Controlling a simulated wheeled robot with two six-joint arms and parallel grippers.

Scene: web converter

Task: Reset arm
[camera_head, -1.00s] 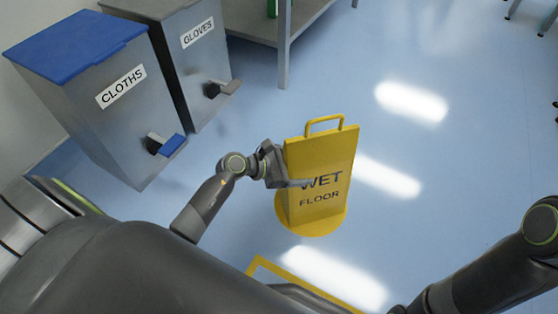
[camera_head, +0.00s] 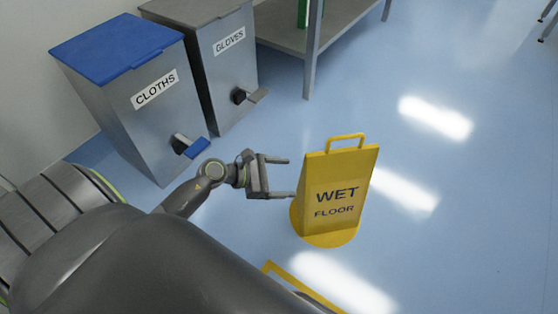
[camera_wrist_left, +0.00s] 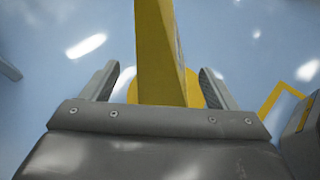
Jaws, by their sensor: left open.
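My left gripper (camera_head: 283,177) is open and empty in the head view, its two fingers pointing right. A yellow wet floor sign (camera_head: 336,193) stands upright on the blue floor just to the right of the fingertips, with a small gap in the picture. In the left wrist view the yellow sign (camera_wrist_left: 160,60) shows between the two spread fingers of the left gripper (camera_wrist_left: 158,84), beyond them. My right gripper is in neither view.
A cloths bin (camera_head: 120,107) with a blue lid and a gloves bin (camera_head: 222,75) stand at the upper left, both with pedals. A metal shelf table (camera_head: 285,30) stands behind. A yellow floor marking (camera_head: 300,288) lies near my base. The floor at right is clear.

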